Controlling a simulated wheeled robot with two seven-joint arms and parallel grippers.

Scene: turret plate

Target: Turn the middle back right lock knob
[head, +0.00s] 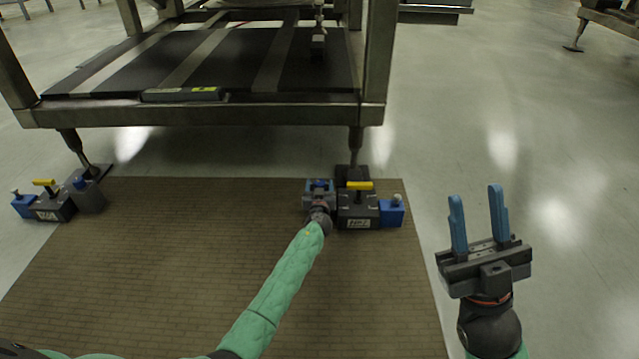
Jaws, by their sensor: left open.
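A right lock unit stands at the foot of the frame's right leg: a black box (358,211) with a yellow knob (359,185) on top, and a blue block (391,213) with a small grey knob on its right side. My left gripper (320,185) is open, just left of the black box, with its blue fingers pointing away from me. It hides most of what lies at that end of the unit, so I cannot tell if it touches anything. My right gripper (475,193) is open and empty over bare floor, right of the mat.
A similar left lock unit (52,208) with a yellow knob stands by the left leg. A metal frame (205,116) with a dark striped shelf rises behind both units. A brown mat (180,270) covers the floor in front.

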